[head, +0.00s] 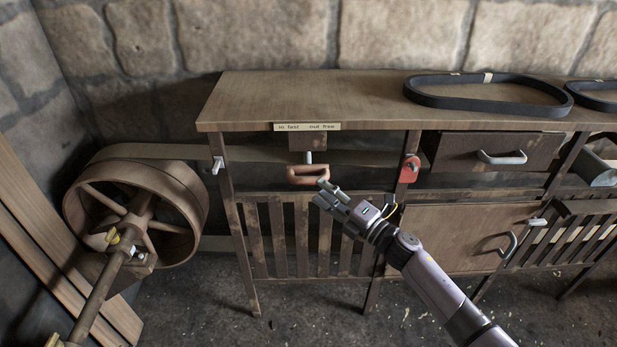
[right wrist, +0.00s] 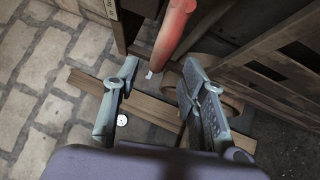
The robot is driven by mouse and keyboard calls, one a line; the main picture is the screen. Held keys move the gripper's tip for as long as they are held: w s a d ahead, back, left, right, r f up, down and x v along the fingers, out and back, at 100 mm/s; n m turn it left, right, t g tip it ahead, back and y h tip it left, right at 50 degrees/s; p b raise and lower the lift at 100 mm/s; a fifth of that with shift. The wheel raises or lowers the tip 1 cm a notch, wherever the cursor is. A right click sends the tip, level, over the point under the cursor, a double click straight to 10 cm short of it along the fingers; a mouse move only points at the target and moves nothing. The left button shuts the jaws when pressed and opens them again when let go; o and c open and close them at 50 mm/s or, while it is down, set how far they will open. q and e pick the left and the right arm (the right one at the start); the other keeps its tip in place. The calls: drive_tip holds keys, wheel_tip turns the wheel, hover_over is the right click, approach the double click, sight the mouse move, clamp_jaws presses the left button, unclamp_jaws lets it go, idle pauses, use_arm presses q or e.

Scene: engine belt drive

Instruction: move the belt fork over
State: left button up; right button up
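The belt fork's orange-brown handle (head: 308,174) hangs on a short grey rod below a wooden block (head: 302,143), under the bench's front edge. The flat belt (head: 270,154) runs right from the big wooden pulley (head: 135,207) beneath the bench top. My right gripper (head: 328,191) is just right of and below the handle. In the right wrist view my right gripper (right wrist: 158,80) has its fingers apart with nothing between them; the red-orange handle (right wrist: 172,35) lies just beyond the fingertips. My left gripper is not in view.
A label (head: 307,127) on the bench edge (head: 240,126) appears to read "in fast, out free". A red piece (head: 409,168) is on the bench leg right of the handle. A black belt loop (head: 485,107) lies on top. A drawer (head: 495,152) is at right.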

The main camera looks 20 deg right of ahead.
sight(313, 184)
drive_tip(key=x, duration=0.6)
drive_tip(key=shift+c, duration=0.3)
clamp_jaws()
idle(0.5)
